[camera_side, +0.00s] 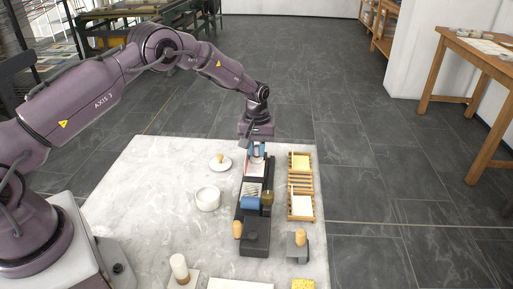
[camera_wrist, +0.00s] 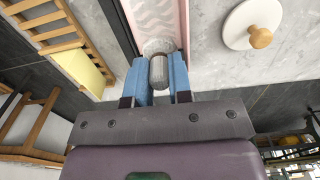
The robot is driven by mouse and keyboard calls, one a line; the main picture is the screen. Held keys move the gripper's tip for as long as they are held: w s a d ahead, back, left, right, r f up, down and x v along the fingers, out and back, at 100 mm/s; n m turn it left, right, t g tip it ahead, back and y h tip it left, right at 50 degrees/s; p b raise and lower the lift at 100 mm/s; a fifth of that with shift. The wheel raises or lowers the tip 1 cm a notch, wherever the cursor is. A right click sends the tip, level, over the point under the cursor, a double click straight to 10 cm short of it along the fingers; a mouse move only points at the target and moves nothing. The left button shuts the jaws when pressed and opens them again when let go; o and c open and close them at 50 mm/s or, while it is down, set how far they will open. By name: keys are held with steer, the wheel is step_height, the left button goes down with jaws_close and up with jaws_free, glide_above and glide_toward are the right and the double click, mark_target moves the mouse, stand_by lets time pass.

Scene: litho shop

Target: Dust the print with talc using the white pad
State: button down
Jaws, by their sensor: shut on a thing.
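My gripper (camera_wrist: 158,85) is shut on the pale grey-white, fuzzy pad (camera_wrist: 158,48). In the side view my gripper (camera_side: 257,150) is low over the far end of the dark press bed. The print, a pale sheet with grey wavy marks in a pink border (camera_wrist: 156,14), lies just beyond the pad in the wrist view. I cannot tell whether the pad touches it. An open white bowl (camera_side: 207,199) stands left of the press. A white lid with a wooden knob (camera_side: 220,163) lies on the table beyond it; it also shows in the wrist view (camera_wrist: 252,25).
A blue roller (camera_side: 250,203) sits across the press bed. A wooden rack (camera_side: 301,185) with cream sheets stands close on the right. A wooden-knobbed block (camera_side: 298,243), a yellow sponge (camera_side: 303,284) and a white cylinder (camera_side: 180,267) are at the front. The left tabletop (camera_side: 140,200) is clear.

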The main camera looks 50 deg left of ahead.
steer(key=s+d, duration=0.5)
step_height(320, 180, up, 8)
stand_by(1.0)
